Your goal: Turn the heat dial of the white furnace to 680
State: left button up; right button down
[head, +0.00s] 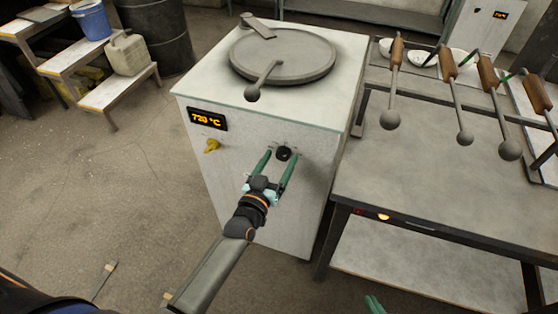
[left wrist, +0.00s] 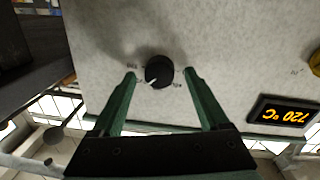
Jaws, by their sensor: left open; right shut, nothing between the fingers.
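The white furnace (head: 240,170) stands in the middle of the head view, with a round lid (head: 300,58) on top. Its display (head: 207,118) reads 720 °C; the display also shows at the right of the left wrist view (left wrist: 284,115). The black heat dial (head: 284,154) is on the front face, and in the left wrist view the dial (left wrist: 159,72) shows a white pointer mark. My left gripper (head: 273,158) is open, its green fingers on either side of the dial with gaps visible. My right gripper (head: 374,304) shows only its green fingertips at the bottom edge.
A yellow knob (head: 211,145) sits below the display. A metal table (head: 430,180) stands right of the furnace, with several wooden-handled ladles (head: 448,65) hanging above it. A stepped stand (head: 98,97) and a black barrel (head: 155,35) are at the back left. The floor at left is mostly clear.

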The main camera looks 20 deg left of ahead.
pick_arm(q)
jog(key=shift+w, duration=0.15)
grip_shut()
dwell(0.6)
